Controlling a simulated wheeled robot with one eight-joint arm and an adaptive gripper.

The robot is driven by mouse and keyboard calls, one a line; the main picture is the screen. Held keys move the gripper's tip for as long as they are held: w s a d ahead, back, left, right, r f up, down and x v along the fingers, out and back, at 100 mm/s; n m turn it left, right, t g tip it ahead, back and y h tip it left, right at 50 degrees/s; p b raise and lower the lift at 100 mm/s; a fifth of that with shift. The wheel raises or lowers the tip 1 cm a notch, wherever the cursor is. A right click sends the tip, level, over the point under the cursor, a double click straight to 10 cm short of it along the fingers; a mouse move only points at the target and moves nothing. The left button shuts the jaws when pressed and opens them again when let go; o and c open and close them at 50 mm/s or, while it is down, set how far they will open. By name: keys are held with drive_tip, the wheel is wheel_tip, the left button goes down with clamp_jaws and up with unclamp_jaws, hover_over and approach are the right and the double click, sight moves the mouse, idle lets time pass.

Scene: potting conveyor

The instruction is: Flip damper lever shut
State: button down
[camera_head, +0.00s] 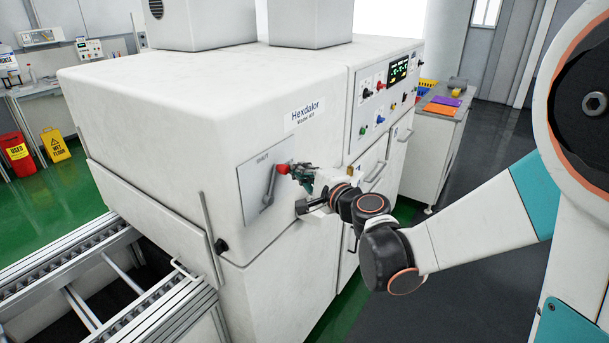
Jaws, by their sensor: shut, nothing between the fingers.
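The damper lever (271,183) is a grey bar on a pale plate (256,198) on the front of the white machine. I cannot tell whether the fingertips touch the knob. The plate's small label is too small to read fully.
The white Hexdalor machine (180,110) fills the middle, with a control panel (385,90) on its right face. A roller conveyor (60,258) runs at the lower left. A bench (437,125) with coloured trays stands behind at the right. Dark floor at the lower right is clear.

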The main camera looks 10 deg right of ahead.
sight(287, 166)
drive_tip(key=shift+s+a+r, duration=0.45)
drive_tip(key=shift+s+a, duration=0.1)
drive_tip(key=shift+s, duration=0.1)
drive_tip(key=shift+s+a+r, duration=0.45)
drive_tip(key=shift+s+a, duration=0.1)
drive_tip(key=shift+s, duration=0.05)
